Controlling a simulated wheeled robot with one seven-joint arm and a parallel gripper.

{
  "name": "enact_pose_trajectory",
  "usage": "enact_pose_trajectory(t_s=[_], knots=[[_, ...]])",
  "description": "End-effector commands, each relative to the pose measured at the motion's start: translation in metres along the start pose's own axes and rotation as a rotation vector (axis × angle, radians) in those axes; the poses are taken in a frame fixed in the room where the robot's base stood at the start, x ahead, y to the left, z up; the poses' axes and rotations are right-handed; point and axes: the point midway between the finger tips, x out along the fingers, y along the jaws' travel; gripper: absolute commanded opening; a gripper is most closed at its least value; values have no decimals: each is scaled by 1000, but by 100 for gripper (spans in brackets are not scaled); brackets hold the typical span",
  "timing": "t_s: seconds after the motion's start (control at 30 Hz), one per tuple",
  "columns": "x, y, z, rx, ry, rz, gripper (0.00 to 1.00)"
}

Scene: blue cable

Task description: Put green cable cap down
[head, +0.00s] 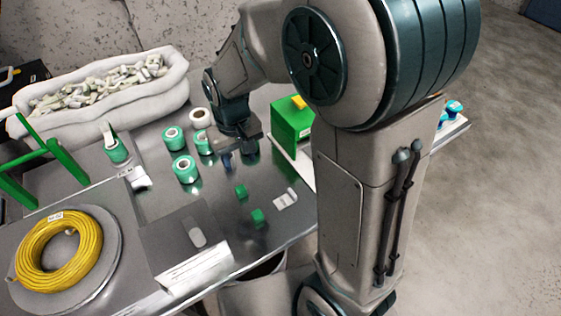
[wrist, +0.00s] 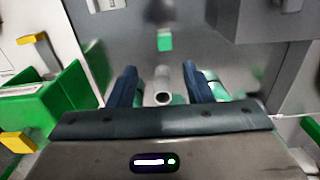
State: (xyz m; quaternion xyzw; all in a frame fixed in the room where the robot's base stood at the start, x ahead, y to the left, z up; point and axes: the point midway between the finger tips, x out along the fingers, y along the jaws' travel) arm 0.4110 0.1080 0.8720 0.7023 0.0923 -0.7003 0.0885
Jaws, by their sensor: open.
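My gripper (head: 238,160) points down over the middle of the metal table, left of the green box. In the wrist view its two dark fingers (wrist: 162,82) are apart. A grey tube-like piece with a pale ring at its end (wrist: 163,97) shows between them; I cannot tell whether it touches them. Two small green cap-like pieces lie on the table in front of the gripper, one nearer (head: 257,217) and one farther (head: 241,191). One green piece (wrist: 165,41) shows beyond the fingertips in the wrist view, apart from them.
Green tape rolls (head: 186,169) and a white roll (head: 201,118) stand left of the gripper. A green box (head: 292,122) is to its right. A white clip (head: 286,199) lies near the front edge. A yellow cable coil (head: 60,252) and a white bin (head: 175,78) are left.

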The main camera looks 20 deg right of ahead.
Motion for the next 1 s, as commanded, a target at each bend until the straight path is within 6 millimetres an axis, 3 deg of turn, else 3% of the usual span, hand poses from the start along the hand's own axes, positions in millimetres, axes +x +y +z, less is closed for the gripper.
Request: enact_pose_trajectory(t_s=[0.3,0.5,0.7,1.0], knots=[[-58,50,75,148,116,-9,46],[-73,66,119,221,170,8,46],[-76,70,137,251,191,20,46],[-76,70,138,253,191,20,46]])
